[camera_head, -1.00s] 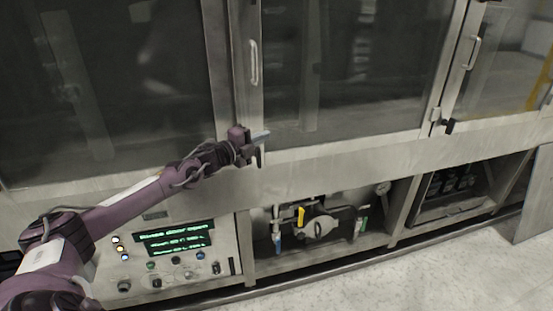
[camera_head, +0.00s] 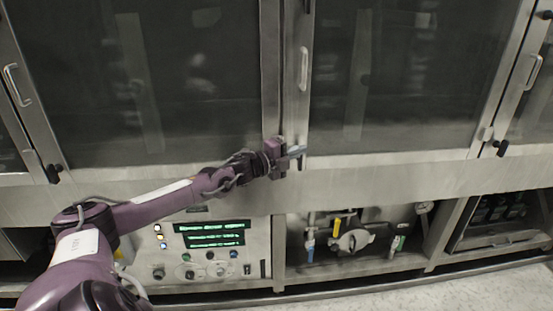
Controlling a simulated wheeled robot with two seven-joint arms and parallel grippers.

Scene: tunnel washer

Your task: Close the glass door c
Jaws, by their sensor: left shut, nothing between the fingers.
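A wide steel washer front with several framed glass doors fills the view; I see no letters on them, so which is door c I cannot tell. The right-middle glass door (camera_head: 405,80) has a vertical pull handle (camera_head: 303,68) on its left frame and looks flush with the front. The left-middle glass door (camera_head: 130,85) also looks flush. My left gripper (camera_head: 297,152) is shut and empty at the lower corner where these two doors meet, below the handle. Whether it touches the frame is unclear, and it hides the corner. My right gripper is not in view.
Black latches show at the lower right (camera_head: 501,148) and lower left (camera_head: 54,173). Below the doors are a control panel (camera_head: 215,255) with lit green text and an open bay with valves and a pump (camera_head: 352,240). Pale floor (camera_head: 470,292) lies at bottom right.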

